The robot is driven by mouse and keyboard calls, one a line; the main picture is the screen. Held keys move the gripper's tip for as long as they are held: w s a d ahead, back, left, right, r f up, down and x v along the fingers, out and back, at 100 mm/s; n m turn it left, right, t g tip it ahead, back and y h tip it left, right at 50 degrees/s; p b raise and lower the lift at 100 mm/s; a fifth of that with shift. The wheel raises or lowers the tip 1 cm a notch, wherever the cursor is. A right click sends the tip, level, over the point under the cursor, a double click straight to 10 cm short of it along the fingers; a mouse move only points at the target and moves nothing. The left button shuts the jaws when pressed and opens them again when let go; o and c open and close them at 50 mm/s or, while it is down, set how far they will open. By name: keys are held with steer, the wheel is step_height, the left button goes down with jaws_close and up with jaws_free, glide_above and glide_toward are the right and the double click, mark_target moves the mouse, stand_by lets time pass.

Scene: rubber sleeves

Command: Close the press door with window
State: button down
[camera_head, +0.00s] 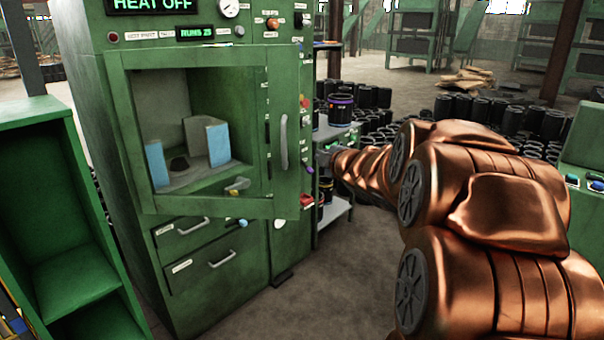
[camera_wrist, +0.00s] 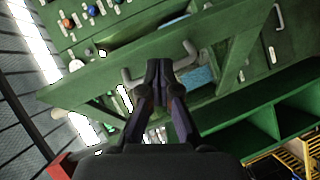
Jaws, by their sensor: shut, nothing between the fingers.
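The press door (camera_head: 118,125) is a green frame around an open-looking window, with a pale upright handle (camera_head: 283,143) on its right side. It stands out from the green press (camera_head: 200,25), seemingly ajar. Through the window I see the chamber with blue-faced blocks (camera_head: 217,143). In the wrist view the door frame (camera_wrist: 225,32) runs slantwise, with a pale handle (camera_wrist: 190,48) behind my fingertips. My gripper (camera_wrist: 160,66) is shut and empty, close before the door; I cannot tell whether it touches.
A green open shelf (camera_head: 75,275) stands at the left, close to the press. A grey cart (camera_head: 335,130) with dark sleeves stands right of the press. Drawers (camera_head: 205,265) are below the door. The floor in front is clear.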

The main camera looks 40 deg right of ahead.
steer(key=d+f+n+t+y+b, duration=0.1)
steer(key=f+n+b, duration=0.1)
steer(key=n+t+y+b, duration=0.2)
steer(key=n+y+b, duration=0.1)
steer(key=n+y, duration=0.25)
glide_toward(294, 151)
steer(key=w+a, duration=0.2)
steer(key=w, duration=0.3)
steer(key=shift+w+d+f+n+p, duration=0.15)
steer(key=shift+w+d+n+p, duration=0.25)
steer(key=shift+w, duration=0.25)
steer(key=shift+w+d, duration=0.1)
stand_by(0.3)
